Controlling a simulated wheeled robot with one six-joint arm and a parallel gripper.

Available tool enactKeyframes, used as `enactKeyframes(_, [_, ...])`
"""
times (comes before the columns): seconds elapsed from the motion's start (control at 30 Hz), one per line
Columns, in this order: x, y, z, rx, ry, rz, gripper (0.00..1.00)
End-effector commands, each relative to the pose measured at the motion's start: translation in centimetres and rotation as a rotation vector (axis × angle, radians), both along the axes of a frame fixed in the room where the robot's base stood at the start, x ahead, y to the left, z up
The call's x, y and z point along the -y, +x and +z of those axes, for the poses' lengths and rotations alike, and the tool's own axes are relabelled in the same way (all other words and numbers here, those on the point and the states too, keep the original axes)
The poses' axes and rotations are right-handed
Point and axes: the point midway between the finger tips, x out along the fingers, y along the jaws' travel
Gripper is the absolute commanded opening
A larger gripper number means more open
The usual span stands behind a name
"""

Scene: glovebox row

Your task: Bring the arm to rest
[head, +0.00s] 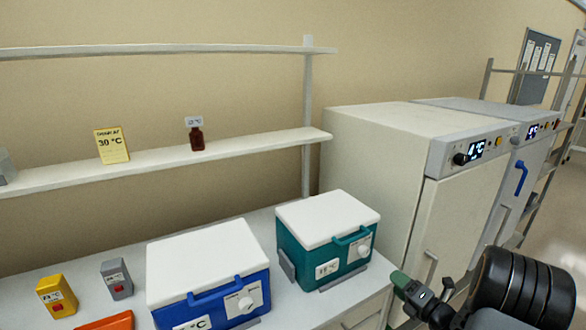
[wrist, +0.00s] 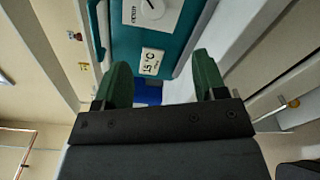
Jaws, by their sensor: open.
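My arm (head: 520,290) shows at the lower right of the head view, with my gripper (head: 412,290) at its end, in front of the white cabinets. In the wrist view my gripper (wrist: 163,80) has its two green fingers spread wide apart with nothing held between them. Beyond the fingers is the teal cool box (wrist: 165,28) with a 15 °C label. In the head view this teal box (head: 318,258) stands on the bench left of my gripper, its white lid closed. The gripper is apart from it.
A blue cool box (head: 205,290) with a closed white lid stands left of the teal one. Yellow (head: 57,296) and grey (head: 117,280) small containers stand further left. A shelf (head: 250,147) holds a brown bottle (head: 196,136) and a yellow card (head: 111,146). A cabinet (head: 400,170) reads 4 °C.

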Motion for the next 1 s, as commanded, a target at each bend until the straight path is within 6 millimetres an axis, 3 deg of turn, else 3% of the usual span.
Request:
enactKeyframes(0.1, [-2.9,-2.3,-2.7,0.016,-0.314,0.195,0.65])
enactKeyframes(0.23, [-7.6,-6.5,-3.1,0.185,-0.809,0.618,0.65])
enactKeyframes(0.4, [-11.8,-12.2,-1.6,0.617,-1.400,1.274,0.65])
enactKeyframes(0.5, [-12.5,-14.8,0.1,0.944,-1.686,1.668,0.65])
enactKeyframes(0.63, [-12.7,-16.4,2.9,1.318,-1.938,2.080,0.65])
enactKeyframes(0.67, [-12.8,-16.6,3.6,-1.302,1.863,-2.023,0.65])
enactKeyframes(0.8, [-13.7,-17.2,6.8,-1.196,1.630,-1.789,0.65])
enactKeyframes(1.0, [-16.2,-17.7,10.1,-1.156,1.569,-1.589,0.65])
